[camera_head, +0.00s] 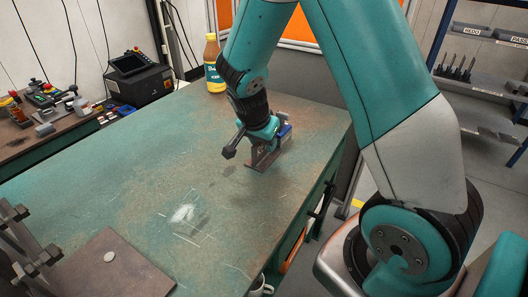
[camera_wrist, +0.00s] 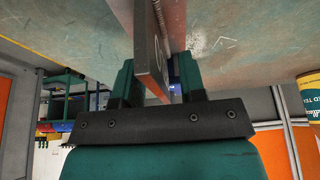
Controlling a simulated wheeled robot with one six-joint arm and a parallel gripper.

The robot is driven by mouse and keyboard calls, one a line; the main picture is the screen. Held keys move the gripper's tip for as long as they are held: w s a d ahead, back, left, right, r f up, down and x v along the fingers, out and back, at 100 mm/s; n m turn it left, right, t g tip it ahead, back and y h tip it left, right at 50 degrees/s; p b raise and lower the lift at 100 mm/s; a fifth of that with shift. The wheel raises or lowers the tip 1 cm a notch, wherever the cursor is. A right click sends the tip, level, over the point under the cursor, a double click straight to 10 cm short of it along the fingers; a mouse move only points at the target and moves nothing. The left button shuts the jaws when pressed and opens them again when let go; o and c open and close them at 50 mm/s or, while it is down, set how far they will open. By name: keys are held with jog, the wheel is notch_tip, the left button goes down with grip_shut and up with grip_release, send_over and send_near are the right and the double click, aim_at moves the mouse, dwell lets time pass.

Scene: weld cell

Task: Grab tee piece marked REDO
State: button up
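A tee piece (camera_head: 266,160) of brown-grey metal stands on the green worktable (camera_head: 150,170) near its right edge. My gripper (camera_head: 262,140) is down at it and partly hides it. In the wrist view the piece's upright plate (camera_wrist: 150,45) runs between the two fingers of my gripper (camera_wrist: 157,78). A gap shows between the plate and the right finger; the left finger is close to the plate, and I cannot tell if they touch. No REDO mark is readable on the piece. A rack label reading REDO (camera_head: 472,30) shows at the upper right.
A bottle (camera_head: 213,68) stands at the table's far edge, behind my arm. A flat brown plate (camera_head: 105,268) with a light disc and dark fixture posts (camera_head: 20,235) occupy the near left. A black box with a screen (camera_head: 138,80) stands beyond the table. The table's middle is clear.

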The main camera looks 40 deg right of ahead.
grip_shut()
dwell(1.3)
